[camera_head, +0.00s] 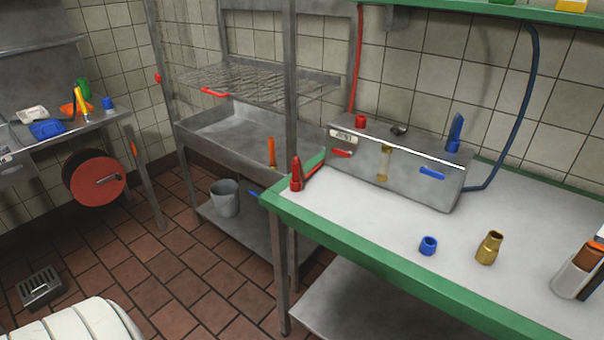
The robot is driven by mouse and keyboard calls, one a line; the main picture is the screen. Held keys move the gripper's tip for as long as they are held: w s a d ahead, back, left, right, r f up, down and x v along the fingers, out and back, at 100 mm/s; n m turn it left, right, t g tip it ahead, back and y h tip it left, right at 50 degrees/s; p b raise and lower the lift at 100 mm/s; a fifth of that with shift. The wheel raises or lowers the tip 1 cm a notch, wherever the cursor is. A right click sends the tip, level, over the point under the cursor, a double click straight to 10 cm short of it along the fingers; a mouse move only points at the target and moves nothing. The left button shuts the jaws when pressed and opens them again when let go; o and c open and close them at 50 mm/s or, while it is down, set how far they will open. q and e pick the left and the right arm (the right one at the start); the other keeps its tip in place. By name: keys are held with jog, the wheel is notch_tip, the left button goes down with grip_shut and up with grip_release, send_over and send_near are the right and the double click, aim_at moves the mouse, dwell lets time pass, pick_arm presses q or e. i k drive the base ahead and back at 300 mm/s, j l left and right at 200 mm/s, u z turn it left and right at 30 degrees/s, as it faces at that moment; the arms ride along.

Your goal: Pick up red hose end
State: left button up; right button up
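The red hose end (296,176) is a red, tapered nozzle. It stands upright at the left corner of the green-edged table (400,268). A short length of red hose (314,170) runs from it toward the left end of the metal box (398,172). A red hose also hangs down the wall (357,65) behind the box; where it goes behind the box is hidden.
A blue ring (428,246) and a brass fitting (489,248) stand on the table's right half. A blue nozzle (455,133) stands on the box, near a blue hose (530,90). A metal sink (235,130) lies left. The tabletop before the box is mostly clear.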

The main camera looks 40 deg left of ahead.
aim_at(296, 166)
jog(key=u, duration=1.25)
jog(key=i+j+u, duration=0.15)
jog(key=i+u, duration=0.2)
jog(key=u, duration=0.15)
